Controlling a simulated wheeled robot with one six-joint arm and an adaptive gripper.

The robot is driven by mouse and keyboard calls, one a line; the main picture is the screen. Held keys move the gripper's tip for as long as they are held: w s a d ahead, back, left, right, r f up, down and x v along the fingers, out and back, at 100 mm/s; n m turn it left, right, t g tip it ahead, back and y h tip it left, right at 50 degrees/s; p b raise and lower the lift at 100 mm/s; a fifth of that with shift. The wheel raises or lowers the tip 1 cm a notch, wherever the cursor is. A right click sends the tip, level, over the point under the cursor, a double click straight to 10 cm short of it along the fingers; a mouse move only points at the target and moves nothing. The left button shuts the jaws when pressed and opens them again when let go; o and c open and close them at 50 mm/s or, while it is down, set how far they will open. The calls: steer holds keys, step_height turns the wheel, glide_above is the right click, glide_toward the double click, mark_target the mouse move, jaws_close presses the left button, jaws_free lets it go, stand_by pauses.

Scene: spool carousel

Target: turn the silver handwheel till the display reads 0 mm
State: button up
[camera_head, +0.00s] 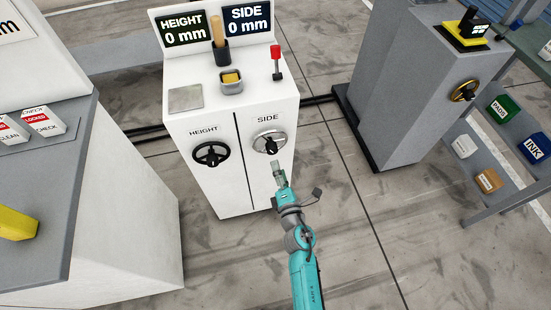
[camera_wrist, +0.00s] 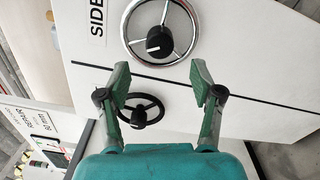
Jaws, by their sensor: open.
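The silver handwheel (camera_head: 270,143) with a black knob is on the right front of the white cabinet, under the label SIDE. It also shows in the wrist view (camera_wrist: 193,38), ahead of my fingers. The SIDE display (camera_head: 247,20) reads 0 mm. My gripper (camera_head: 277,165) is just below the silver handwheel in the head view. In the wrist view my gripper (camera_wrist: 162,82) is open and empty, with its fingers apart and clear of the wheel rim.
A black handwheel (camera_head: 211,155) labelled HEIGHT sits left of the silver one; the HEIGHT display (camera_head: 183,27) reads 0 mm. A red-topped lever (camera_head: 276,60) stands on the cabinet top. A grey machine (camera_head: 400,80) stands at right.

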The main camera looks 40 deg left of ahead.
steer(key=shift+v, duration=1.5)
steer(key=s+d+m+t+h, duration=0.15)
steer(key=s+d+m, duration=0.3)
steer(key=d, duration=0.45)
steer(key=s+d+m+t+h, duration=0.1)
steer(key=s+d+m+h, duration=0.1)
steer(key=s+d+m, duration=0.45)
steer(key=s+d+m+t+h, duration=0.1)
steer(key=s+d+m+h, duration=0.15)
steer(key=d, duration=0.75)
steer(key=s+d+r+m+h, duration=0.7)
steer(key=s+d+r+m, duration=0.7)
steer(key=s+d+m, duration=0.2)
steer(key=s+m, duration=0.2)
steer(key=shift+s+r+h, duration=0.3)
steer(key=shift+s+h, duration=0.05)
steer(key=shift+h, duration=0.05)
